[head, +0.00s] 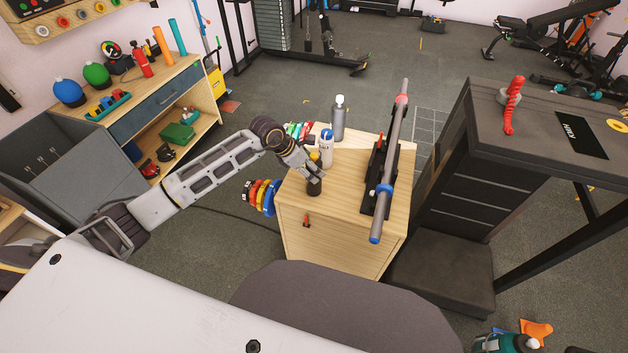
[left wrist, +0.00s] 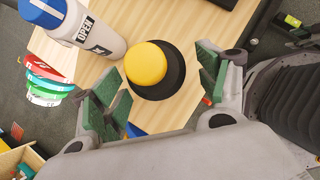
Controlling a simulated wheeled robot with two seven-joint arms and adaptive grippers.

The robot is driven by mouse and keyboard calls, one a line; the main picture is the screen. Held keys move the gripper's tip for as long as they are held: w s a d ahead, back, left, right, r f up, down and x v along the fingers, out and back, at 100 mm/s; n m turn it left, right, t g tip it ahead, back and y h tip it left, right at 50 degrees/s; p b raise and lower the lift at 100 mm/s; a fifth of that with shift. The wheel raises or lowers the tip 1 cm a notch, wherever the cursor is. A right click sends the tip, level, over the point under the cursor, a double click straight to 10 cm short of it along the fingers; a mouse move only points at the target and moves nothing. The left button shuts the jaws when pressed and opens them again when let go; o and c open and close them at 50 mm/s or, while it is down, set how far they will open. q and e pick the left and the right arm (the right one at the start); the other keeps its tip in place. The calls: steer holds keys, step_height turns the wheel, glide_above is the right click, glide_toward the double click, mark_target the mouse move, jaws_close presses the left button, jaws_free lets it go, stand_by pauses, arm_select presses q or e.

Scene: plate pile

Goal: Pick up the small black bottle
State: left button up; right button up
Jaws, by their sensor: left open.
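The small black bottle (head: 314,188) with a yellow cap stands upright near the front left edge of the wooden cabinet top (head: 340,205). In the left wrist view the bottle (left wrist: 174,80) is seen from above, its round yellow cap on a wider black body. My left gripper (head: 311,172) is over the bottle in the head view and partly hides it. In the left wrist view the open fingers of my left gripper (left wrist: 162,88) lie on either side of the bottle's near side. I cannot tell whether they touch it. My right gripper is not in view.
A white bottle with a blue cap (head: 327,148) and a grey bottle (head: 339,118) stand behind the black bottle. A barbell (head: 394,150) on a black holder occupies the cabinet's right side. Coloured discs (head: 262,197) hang at its left side. Bare wood lies between bottle and holder.

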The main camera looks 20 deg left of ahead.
arm_select(q)
steer(key=shift+x, duration=1.25)
steer(key=c, duration=1.5)
jaws_close()
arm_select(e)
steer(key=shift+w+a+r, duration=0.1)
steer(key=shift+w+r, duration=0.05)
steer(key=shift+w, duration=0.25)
